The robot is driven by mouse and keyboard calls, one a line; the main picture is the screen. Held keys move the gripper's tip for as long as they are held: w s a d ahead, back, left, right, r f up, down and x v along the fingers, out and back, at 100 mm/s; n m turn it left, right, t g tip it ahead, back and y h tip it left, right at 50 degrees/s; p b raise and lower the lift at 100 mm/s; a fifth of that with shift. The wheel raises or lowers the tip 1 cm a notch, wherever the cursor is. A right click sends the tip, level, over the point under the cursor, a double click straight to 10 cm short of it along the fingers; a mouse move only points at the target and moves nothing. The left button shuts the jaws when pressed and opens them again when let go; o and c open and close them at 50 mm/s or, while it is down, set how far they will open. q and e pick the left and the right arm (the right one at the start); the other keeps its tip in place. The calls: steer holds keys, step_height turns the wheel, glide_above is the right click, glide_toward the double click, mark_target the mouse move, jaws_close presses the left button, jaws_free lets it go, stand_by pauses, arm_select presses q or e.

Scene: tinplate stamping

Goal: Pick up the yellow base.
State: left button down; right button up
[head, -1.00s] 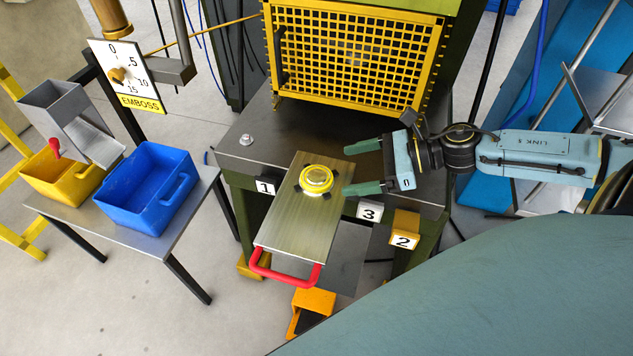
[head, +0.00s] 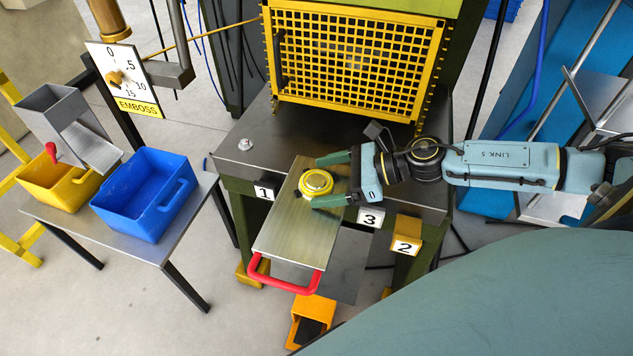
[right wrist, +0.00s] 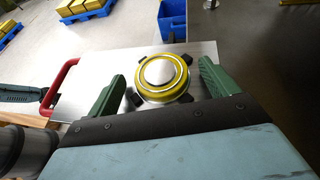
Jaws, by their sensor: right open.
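The yellow base (head: 316,182) is a round disc with a pale centre. It sits on the metal sliding plate (head: 290,234) in front of the press. In the right wrist view the yellow base (right wrist: 162,78) lies between the fingers, among dark locating blocks. My right gripper (head: 322,181) is open, with one green finger on the far side of the base and one on the near side. In the right wrist view the right gripper (right wrist: 160,88) shows a gap between each finger and the base. My left gripper is not in view.
A red handle (head: 284,283) is at the plate's front end. A yellow mesh guard (head: 352,65) stands behind. A blue bin (head: 147,195) and a yellow bin (head: 62,182) stand on a side table at left. Number tags 1, 2 and 3 mark the press front.

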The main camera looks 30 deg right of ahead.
steer(key=c, duration=1.1)
steer(key=shift+o, duration=0.2)
steer(key=shift+r, duration=0.15)
